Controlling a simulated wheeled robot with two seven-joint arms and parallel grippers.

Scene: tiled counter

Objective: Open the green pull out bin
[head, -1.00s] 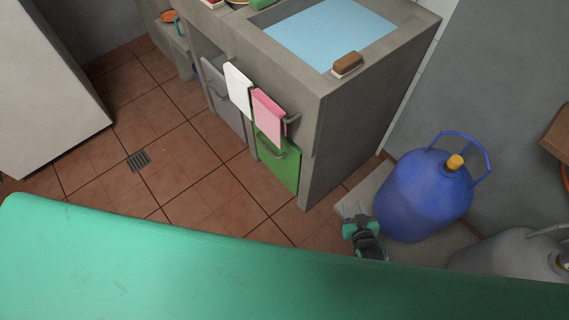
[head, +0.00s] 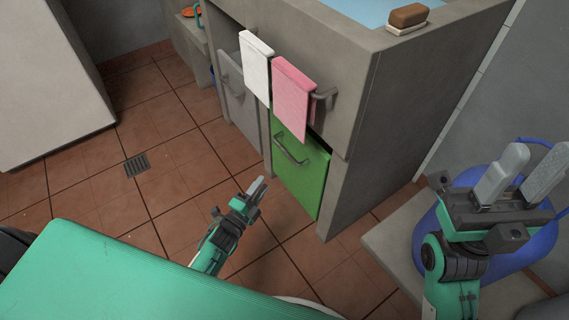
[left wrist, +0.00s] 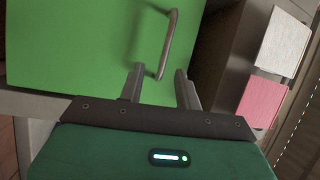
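The green pull out bin (head: 305,178) is set low in the grey counter's front, and its front looks about flush. Its metal bar handle (head: 290,150) is on the upper part, below the pink towel. My left gripper (head: 259,186) is in front of the bin, apart from it. In the left wrist view the gripper (left wrist: 158,82) is open, with the handle (left wrist: 169,42) just beyond the fingertips and its near end roughly between them. My right gripper (head: 520,168) is open and empty at the right, above the blue gas cylinder.
A white towel (head: 256,68) and a pink towel (head: 293,98) hang on a rail above the bin. A grey bin front (head: 237,92) is to its left. The blue cylinder (head: 437,225) stands right of the counter. Tiled floor (head: 170,205) is clear at the left.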

